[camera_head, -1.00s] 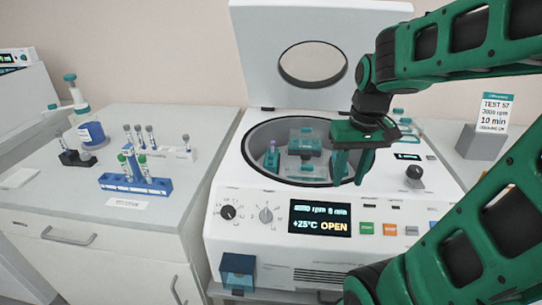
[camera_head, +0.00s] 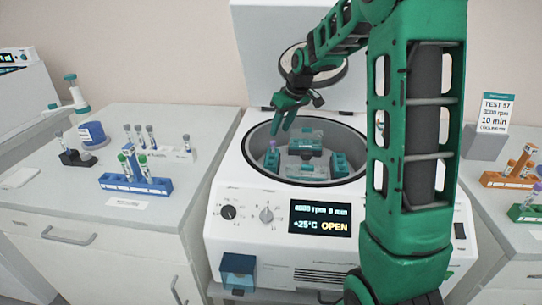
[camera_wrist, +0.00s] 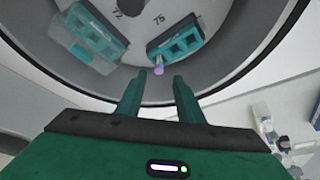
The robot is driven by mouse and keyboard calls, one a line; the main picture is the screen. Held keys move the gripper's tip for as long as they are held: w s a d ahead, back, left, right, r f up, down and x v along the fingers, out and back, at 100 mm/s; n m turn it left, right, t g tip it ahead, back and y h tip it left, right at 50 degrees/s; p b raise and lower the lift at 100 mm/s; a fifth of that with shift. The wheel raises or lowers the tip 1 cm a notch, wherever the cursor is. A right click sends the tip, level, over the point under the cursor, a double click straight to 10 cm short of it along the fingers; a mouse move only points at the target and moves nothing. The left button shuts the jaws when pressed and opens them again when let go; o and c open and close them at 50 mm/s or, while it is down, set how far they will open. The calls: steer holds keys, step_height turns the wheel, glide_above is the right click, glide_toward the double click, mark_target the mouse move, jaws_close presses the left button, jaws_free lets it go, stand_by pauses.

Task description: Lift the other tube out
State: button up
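The centrifuge (camera_head: 225,185) stands with its lid up, and its display reads OPEN. In its bowl, a purple-capped tube (camera_head: 273,145) stands in the left teal bucket (camera_head: 271,160). The wrist view shows the purple cap (camera_wrist: 158,71) at the edge of a teal bucket (camera_wrist: 180,42), just beyond my fingertips. My gripper (camera_head: 283,127) is above the left part of the bowl, pointing down, above the tube. In the wrist view my gripper (camera_wrist: 157,88) has its fingers apart with nothing between them. The right teal bucket (camera_head: 341,163) shows no tube that I can make out.
A blue rack (camera_head: 135,185) with tubes stands on the left bench. An orange rack (camera_head: 505,181) and a green rack (camera_head: 524,214) stand on the right bench, near my arm. The raised lid (camera_head: 262,60) is behind my gripper. More teal buckets (camera_head: 305,143) fill the bowl.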

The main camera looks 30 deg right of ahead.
mark_target(274, 142)
steer(key=x, duration=0.3)
steer(key=shift+w+f, duration=0.1)
steer(key=shift+f, duration=0.1)
steer(key=shift+w+x, duration=0.15)
steer(key=shift+x, duration=1.25)
steer(key=shift+w+x, duration=0.1)
steer(key=shift+x, duration=1.25)
steer(key=shift+r, duration=0.1)
steer(key=shift+c, duration=0.7)
steer(key=c, duration=0.7)
